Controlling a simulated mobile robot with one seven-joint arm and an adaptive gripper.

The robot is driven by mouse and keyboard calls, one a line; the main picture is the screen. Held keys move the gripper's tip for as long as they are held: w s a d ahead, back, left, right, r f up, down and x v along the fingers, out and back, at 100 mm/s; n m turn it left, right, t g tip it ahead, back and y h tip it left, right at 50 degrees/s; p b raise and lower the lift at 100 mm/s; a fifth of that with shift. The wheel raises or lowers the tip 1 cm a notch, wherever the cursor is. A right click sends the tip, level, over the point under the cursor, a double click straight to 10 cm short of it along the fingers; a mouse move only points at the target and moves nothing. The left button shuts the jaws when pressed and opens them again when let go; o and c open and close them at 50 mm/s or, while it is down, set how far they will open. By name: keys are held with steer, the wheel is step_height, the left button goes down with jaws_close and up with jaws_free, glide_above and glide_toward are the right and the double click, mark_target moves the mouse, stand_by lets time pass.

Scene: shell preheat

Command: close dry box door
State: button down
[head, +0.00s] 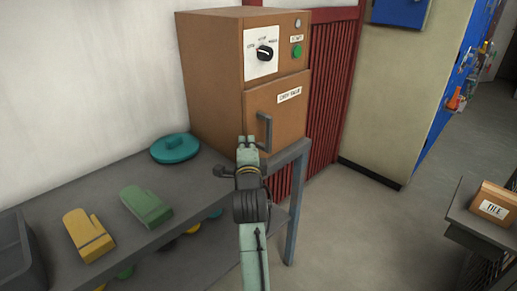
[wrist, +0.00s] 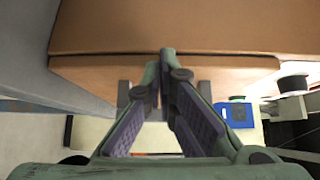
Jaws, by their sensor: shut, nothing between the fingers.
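The dry box (head: 212,75) is a brown cabinet on the grey bench, with a dial and a green button on its upper front. Its door (head: 285,115) is the lower front panel, with a white label and a grey vertical handle (head: 268,130). The door looks flush or nearly flush; I cannot tell whether a small gap remains. My gripper (head: 247,142) is shut and empty at the door's lower left, just left of the handle. In the wrist view my gripper (wrist: 164,62) has its fingertips against or very near a brown panel (wrist: 230,68); contact is unclear.
A teal lid (head: 175,148), a green mitt (head: 147,205) and a yellow mitt (head: 88,235) lie on the bench (head: 190,205). A dark bin (head: 18,255) stands at the left. A side table with a brown labelled box (head: 494,205) is at the right. Floor between is clear.

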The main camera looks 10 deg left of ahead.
steer(key=shift+w+a+m+h, duration=0.35)
steer(key=shift+a+h, duration=0.15)
steer(key=shift+a, duration=0.1)
